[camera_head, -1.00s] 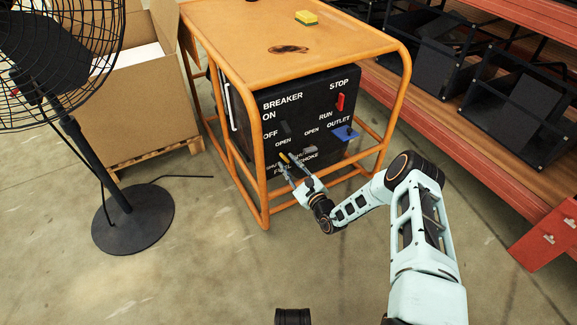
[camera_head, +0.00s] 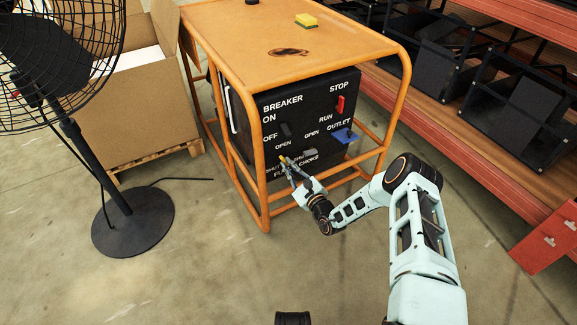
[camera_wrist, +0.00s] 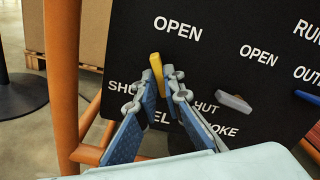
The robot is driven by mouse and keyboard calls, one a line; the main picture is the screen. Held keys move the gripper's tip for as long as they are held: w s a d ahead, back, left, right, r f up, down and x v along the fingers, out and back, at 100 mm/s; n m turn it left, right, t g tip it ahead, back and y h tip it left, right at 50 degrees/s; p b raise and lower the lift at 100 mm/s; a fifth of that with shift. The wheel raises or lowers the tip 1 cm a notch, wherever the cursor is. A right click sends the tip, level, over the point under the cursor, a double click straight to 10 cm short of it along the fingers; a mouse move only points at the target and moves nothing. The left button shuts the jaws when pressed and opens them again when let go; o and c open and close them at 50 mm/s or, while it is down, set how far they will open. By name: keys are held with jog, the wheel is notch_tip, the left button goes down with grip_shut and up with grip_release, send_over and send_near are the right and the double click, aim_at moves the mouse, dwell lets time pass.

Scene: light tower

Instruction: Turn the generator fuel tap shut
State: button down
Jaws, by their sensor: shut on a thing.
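The fuel tap is a yellow lever (camera_wrist: 157,72) on the generator's black panel (camera_head: 303,112). It stands nearly upright, its top leaning slightly left, under the word OPEN; SHUT is at its lower left. My gripper (camera_wrist: 162,82) is shut on the lever, with one blue-grey finger on each side of its lower part. In the head view the gripper (camera_head: 287,165) reaches the panel's lower left, and only a little yellow of the tap (camera_head: 282,158) shows. The fingers partly cover the SHUT and FUEL labels.
The grey choke lever (camera_wrist: 234,103) is close to the right of my fingers. The orange frame (camera_head: 264,190) surrounds the panel. A blue outlet (camera_head: 344,135) and red switch (camera_head: 340,104) are farther right. A fan (camera_head: 130,225) stands left, red shelving (camera_head: 500,170) right.

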jog(key=n+p, duration=0.1)
jog(key=n, duration=0.3)
jog(key=f+n+p, duration=0.1)
jog(key=n, duration=0.2)
jog(key=n+p, duration=0.1)
jog(key=n, duration=0.3)
jog(key=shift+s+a+f+n, duration=0.2)
jog(key=shift+s+a+n, duration=0.05)
jog(key=shift+a+n, duration=0.05)
dwell(0.4)
jog(key=c, duration=2)
grip_release()
jog(key=shift+c, duration=0.2)
